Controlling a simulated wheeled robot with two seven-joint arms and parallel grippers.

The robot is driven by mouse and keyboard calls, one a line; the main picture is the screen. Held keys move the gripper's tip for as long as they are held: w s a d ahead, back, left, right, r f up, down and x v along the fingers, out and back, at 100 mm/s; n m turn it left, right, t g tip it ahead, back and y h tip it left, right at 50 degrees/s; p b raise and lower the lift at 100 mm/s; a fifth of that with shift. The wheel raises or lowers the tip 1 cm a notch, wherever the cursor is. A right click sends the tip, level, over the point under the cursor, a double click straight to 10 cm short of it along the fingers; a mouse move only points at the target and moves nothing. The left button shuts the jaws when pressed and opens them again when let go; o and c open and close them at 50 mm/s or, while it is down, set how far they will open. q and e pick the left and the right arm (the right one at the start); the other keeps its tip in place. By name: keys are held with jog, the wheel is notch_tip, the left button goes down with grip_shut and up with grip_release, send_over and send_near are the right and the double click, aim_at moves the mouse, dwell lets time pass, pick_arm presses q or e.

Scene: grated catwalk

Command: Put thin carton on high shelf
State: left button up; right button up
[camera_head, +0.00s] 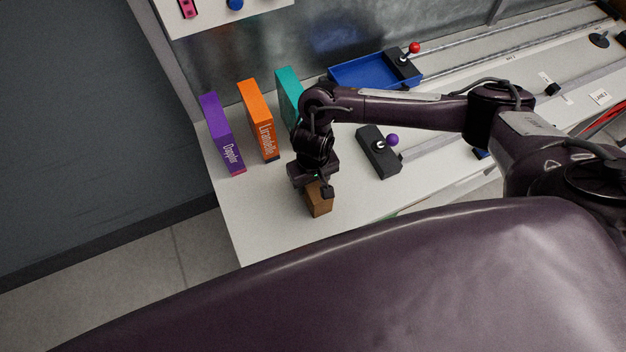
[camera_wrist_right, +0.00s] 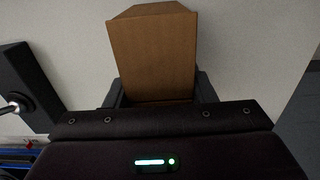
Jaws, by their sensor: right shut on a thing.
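A brown carton (camera_head: 319,200) is held by my right gripper (camera_head: 315,184) over the front left part of the white table. In the right wrist view the plain brown carton (camera_wrist_right: 152,55) sits between the two dark fingers, which are shut on its sides. I cannot tell whether its bottom touches the table. A raised white shelf (camera_head: 235,16) with a pink item (camera_head: 187,8) and a blue round item (camera_head: 236,4) shows at the top left. My left gripper is not in view.
On the white table (camera_head: 260,220), purple (camera_head: 222,135), orange (camera_head: 258,120) and teal (camera_head: 289,96) upright boxes stand at the back left. A black joystick box (camera_head: 378,155) with a purple knob lies right of my gripper. A blue tray (camera_head: 365,72) is behind.

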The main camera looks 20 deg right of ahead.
jog(key=o, duration=1.2)
jog(key=shift+f, duration=0.15)
